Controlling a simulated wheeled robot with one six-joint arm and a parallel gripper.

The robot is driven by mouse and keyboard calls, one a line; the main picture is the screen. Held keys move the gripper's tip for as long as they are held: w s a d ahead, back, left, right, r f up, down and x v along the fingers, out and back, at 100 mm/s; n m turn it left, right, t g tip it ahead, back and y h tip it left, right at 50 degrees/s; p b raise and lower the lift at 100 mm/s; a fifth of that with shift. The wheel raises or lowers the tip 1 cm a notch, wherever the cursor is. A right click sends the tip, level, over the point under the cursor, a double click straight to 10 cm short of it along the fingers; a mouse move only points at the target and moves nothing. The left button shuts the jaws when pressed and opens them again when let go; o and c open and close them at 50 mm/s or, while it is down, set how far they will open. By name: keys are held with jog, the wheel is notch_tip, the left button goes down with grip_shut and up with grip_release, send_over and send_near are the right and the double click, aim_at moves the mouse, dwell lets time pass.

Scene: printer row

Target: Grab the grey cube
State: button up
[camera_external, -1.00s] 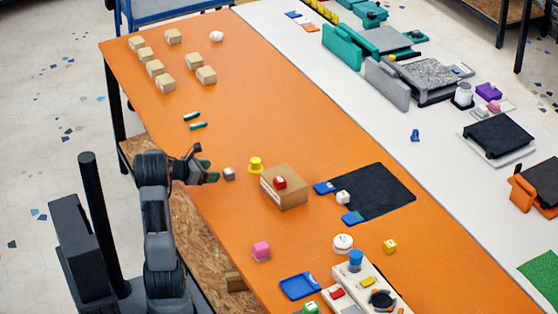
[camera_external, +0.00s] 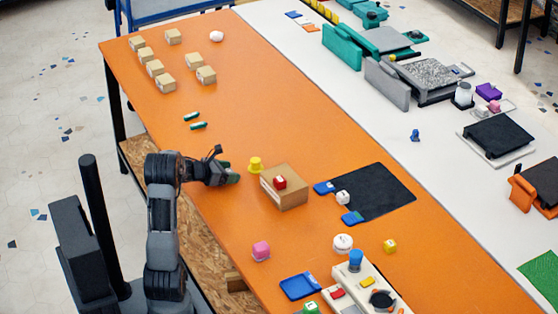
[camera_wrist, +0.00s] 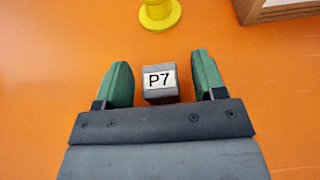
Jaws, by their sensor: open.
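The grey cube (camera_wrist: 160,94) carries a white label reading "P7" and stands on the orange table. In the wrist view it lies between the two green fingertips of my gripper (camera_wrist: 161,80), with a gap on each side. The jaws are open and do not touch it. In the external view my gripper (camera_external: 232,172) is low over the table, and its fingers hide the cube.
A yellow spool-like piece (camera_external: 255,164) stands just beyond my gripper. It also shows in the wrist view (camera_wrist: 160,14).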

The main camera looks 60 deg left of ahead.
jog(key=c, duration=1)
jog(key=shift+r, duration=0.1)
